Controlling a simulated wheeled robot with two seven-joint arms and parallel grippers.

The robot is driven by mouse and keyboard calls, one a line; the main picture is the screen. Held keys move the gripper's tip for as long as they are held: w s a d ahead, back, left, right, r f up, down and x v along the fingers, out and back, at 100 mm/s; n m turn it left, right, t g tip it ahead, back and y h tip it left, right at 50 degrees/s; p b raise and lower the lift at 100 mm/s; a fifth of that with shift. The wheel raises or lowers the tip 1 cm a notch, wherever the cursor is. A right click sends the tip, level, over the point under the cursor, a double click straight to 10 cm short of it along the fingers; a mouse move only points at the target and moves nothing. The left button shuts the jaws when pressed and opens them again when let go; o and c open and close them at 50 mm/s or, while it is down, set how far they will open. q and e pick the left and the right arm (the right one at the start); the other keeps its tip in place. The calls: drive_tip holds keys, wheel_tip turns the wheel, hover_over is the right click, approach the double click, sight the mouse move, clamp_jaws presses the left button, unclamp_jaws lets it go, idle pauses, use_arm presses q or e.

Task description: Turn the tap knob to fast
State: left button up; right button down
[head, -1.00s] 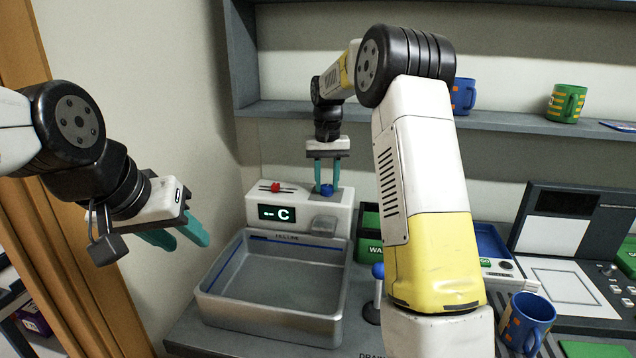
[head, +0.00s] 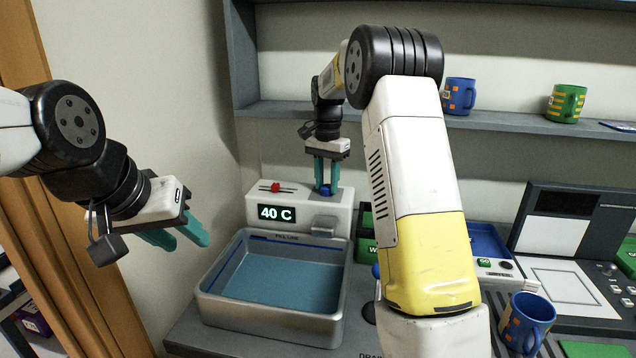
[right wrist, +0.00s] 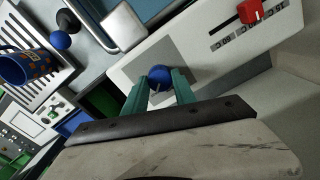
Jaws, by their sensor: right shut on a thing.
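The tap knob is a small blue round knob (head: 325,190) on top of the white tap unit (head: 343,205). It also shows in the right wrist view (right wrist: 159,76) with a pale mark on it. My right gripper (head: 326,184) points down from above, shut on the blue knob with its teal fingers on either side. The unit's display (head: 276,213) reads "40 C". The grey basin (head: 270,316) below holds bluish water. My left gripper (head: 190,236) is at the left, away from the unit, its teal fingers apart and empty.
A red slider (head: 276,187) sits on the unit's top, left of the knob. A blue mug (head: 526,322) stands at the lower right. A blue mug (head: 458,96) and a green mug (head: 565,103) stand on the shelf. My right arm crosses the middle of the view.

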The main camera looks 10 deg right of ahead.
sight(327, 186)
drive_tip(key=shift+r, duration=0.1)
idle(0.3)
drive_tip(key=c, duration=1)
unclamp_jaws()
wheel_tip(327, 186, up, 7)
drive_tip(key=shift+r, duration=0.35)
